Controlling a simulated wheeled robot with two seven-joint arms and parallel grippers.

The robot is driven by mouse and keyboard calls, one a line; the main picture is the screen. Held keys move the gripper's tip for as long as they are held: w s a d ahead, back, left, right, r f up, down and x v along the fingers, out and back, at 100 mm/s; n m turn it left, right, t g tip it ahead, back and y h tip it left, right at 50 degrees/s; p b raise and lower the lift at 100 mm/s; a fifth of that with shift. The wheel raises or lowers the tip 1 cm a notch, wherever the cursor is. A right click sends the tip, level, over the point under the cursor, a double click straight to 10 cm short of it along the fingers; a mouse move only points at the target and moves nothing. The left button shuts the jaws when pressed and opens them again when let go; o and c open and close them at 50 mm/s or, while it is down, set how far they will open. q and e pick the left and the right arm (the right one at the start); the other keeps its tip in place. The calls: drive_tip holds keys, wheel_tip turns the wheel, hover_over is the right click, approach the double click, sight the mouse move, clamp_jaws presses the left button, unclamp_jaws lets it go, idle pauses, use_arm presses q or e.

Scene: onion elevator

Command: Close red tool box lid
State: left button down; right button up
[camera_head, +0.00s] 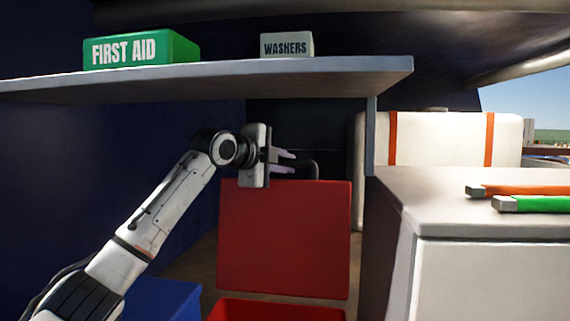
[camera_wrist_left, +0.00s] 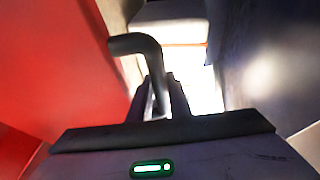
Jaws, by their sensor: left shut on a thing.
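The red tool box lid (camera_head: 285,240) stands open and upright behind the red tool box (camera_head: 275,311), whose rim shows at the bottom of the head view. A dark handle (camera_head: 315,168) rises from the lid's top edge. My left gripper (camera_head: 284,162) is at that top edge, with its fingers shut on the handle. In the left wrist view the bent black handle (camera_wrist_left: 135,45) runs between the fingers (camera_wrist_left: 162,95), and the red lid (camera_wrist_left: 50,75) fills the left side. My right gripper is not in view.
A grey shelf (camera_head: 210,80) with a green first aid box (camera_head: 140,50) and a washers box (camera_head: 287,45) hangs above my left arm. A white counter (camera_head: 480,200) stands at the right. A blue box (camera_head: 165,300) is left of the tool box.

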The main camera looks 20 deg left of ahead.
use_arm(q)
drive_tip(key=shift+s+f+b, duration=0.1)
drive_tip(key=shift+s+b, duration=0.1)
drive_tip(key=shift+b, duration=0.1)
drive_tip(key=s+d+f+t+b, duration=0.1)
drive_tip(key=s+d+t+b, duration=0.1)
drive_tip(key=s+b, duration=0.3)
drive_tip(key=s+d+f+m+t+b, duration=0.1)
drive_tip(key=s+b, duration=0.5)
drive_tip(key=s, duration=0.6)
drive_tip(key=shift+s+d+m+t, duration=0.35)
drive_tip(key=shift+d+t, duration=0.15)
drive_tip(key=shift+d, duration=0.4)
